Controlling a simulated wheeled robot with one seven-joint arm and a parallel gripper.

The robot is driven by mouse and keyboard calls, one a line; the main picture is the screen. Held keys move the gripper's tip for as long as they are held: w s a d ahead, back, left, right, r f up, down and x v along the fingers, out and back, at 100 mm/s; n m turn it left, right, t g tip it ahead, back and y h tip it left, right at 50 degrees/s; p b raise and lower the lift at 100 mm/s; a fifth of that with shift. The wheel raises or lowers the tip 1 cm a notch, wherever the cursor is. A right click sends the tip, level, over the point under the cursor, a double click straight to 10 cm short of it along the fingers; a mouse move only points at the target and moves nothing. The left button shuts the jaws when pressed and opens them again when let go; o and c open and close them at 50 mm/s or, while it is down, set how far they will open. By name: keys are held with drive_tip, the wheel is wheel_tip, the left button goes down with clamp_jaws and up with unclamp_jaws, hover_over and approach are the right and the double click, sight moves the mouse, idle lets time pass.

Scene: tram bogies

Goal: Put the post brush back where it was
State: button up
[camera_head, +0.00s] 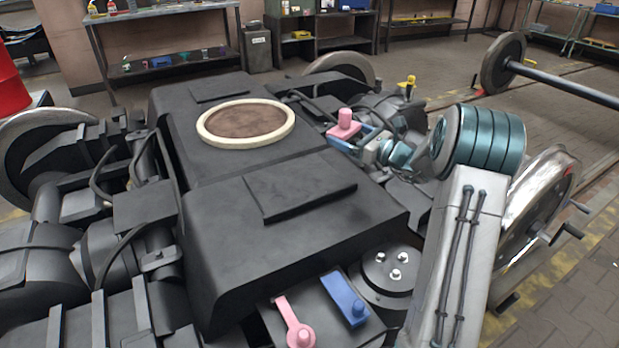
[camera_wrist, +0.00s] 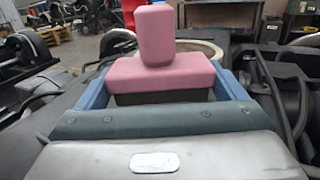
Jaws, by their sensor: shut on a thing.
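The post brush (camera_head: 345,123) has a pink block body with an upright pink grip and a dark underside. In the wrist view the post brush (camera_wrist: 160,72) sits between the two blue fingers of my gripper (camera_wrist: 162,85), with its grip standing up. My gripper (camera_head: 347,139) is shut on the brush and holds it over the right side of the dark bogie frame (camera_head: 300,215). I cannot tell how high the brush is above the parts beneath it. Its underside is mostly hidden by my gripper.
A pink lever-like piece (camera_head: 294,325) and a blue block (camera_head: 345,299) lie on the near end of the bogie, beside a round cap with bolts (camera_head: 389,270). A pale ring (camera_head: 246,123) surrounds a brown disc on top. Hoses and a wheel (camera_head: 343,68) stand close behind my gripper.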

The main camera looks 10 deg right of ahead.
drive_tip(key=b, duration=0.3)
hover_over(313, 190)
wheel_tip(313, 190, down, 6)
drive_tip(key=shift+w+f, duration=0.15)
drive_tip(key=shift+f, duration=0.05)
drive_tip(key=shift+f+b, duration=0.45)
drive_tip(key=shift+f, duration=1.5)
drive_tip(key=shift+f+b, duration=0.5)
drive_tip(key=shift+f, duration=0.1)
drive_tip(key=o, duration=0.8)
drive_tip(key=shift+f, duration=0.15)
drive_tip(key=shift+o, duration=0.2)
